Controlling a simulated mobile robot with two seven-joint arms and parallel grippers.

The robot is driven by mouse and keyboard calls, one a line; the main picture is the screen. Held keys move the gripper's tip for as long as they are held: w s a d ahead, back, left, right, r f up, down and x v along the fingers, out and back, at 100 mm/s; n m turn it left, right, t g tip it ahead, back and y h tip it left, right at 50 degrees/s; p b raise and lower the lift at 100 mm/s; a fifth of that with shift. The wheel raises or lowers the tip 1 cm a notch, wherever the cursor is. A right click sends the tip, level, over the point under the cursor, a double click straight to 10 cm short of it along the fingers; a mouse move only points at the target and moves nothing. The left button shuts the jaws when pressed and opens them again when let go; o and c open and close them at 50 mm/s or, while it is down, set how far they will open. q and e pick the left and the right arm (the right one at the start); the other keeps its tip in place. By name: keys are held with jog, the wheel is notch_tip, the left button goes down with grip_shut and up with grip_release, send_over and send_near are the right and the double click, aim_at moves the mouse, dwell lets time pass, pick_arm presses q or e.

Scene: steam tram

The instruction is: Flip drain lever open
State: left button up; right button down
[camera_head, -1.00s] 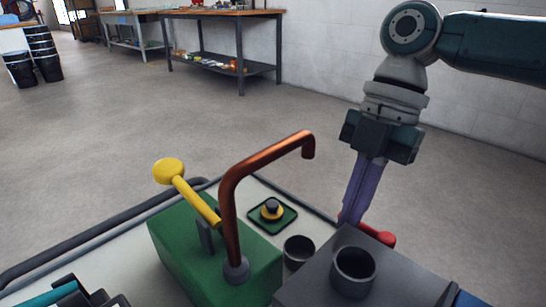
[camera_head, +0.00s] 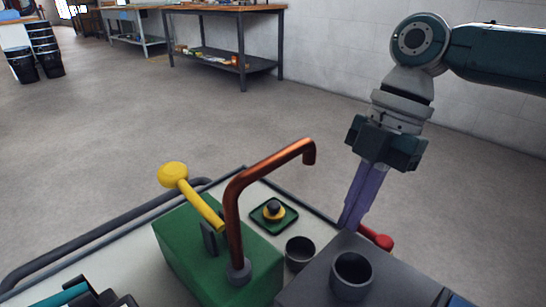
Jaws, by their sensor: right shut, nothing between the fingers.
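A red-ended lever (camera_head: 378,239) shows behind the dark grey box at the right; I take it for the drain lever, and most of it is hidden by the box. My right gripper (camera_head: 348,222) points down with its purple fingers together, empty. Its tips are just left of the red knob, partly behind the box edge, and I cannot tell whether they touch the lever. A second lever, yellow with a round knob (camera_head: 174,175), leans up from the green box (camera_head: 182,255). My left gripper is not clearly in view.
A copper spout pipe (camera_head: 233,215) rises from the green box and arches toward my right arm. A dark cup (camera_head: 352,275) stands on the grey box (camera_head: 318,285), another cup (camera_head: 299,253) beside it. A yellow-and-black button (camera_head: 273,208) sits on a green plate. Workbenches (camera_head: 225,12) stand far back.

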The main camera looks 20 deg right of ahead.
jog(key=shift+w+d+r+m+p, duration=0.1)
jog(key=shift+d+r+m+p, duration=0.15)
jog(key=shift+m+p, duration=0.4)
jog(key=d+m+t+p, duration=0.1)
jog(key=d+m+p, duration=0.1)
jog(key=m+p, duration=0.2)
jog(key=s+d+m+t+h+p, duration=0.1)
jog(key=m+t+p, duration=0.1)
jog(key=m+p, duration=0.3)
jog(key=d+m+t+h+p, duration=0.1)
jog(key=d+m+p, duration=0.1)
jog(key=m+p, duration=0.2)
jog(key=shift+s+d+f+m+t+p, duration=0.2)
jog(key=shift+d+m+t+p, duration=0.15)
jog(key=shift+m, duration=0.3)
jog(key=shift+s, duration=0.1)
